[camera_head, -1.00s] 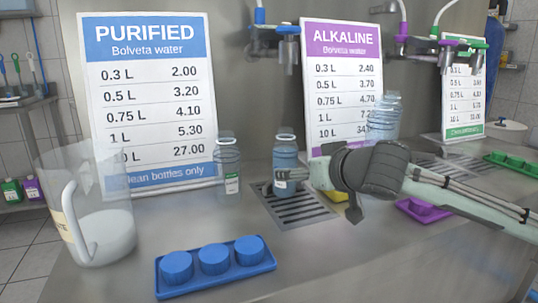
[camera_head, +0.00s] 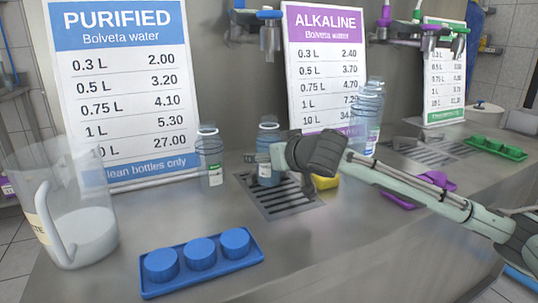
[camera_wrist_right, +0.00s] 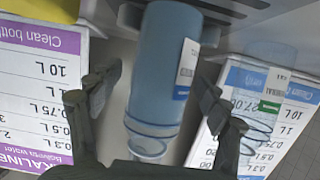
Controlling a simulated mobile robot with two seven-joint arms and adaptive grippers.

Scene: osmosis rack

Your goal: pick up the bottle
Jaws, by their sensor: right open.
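In the right wrist view the bottle (camera_wrist_right: 158,70) appears upside down, with a white label on one side. There my right gripper (camera_wrist_right: 160,82) is open, with one finger on each side of the bottle and gaps visible. My left gripper is not in view.
A clear bottle with a green label (camera_head: 210,158) stands just left of the grate. Larger bottles (camera_head: 367,108) stand behind my arm. A clear jug (camera_head: 85,240) and a blue tray of caps (camera_head: 205,272) are at the front left. Taps (camera_head: 268,38) hang above.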

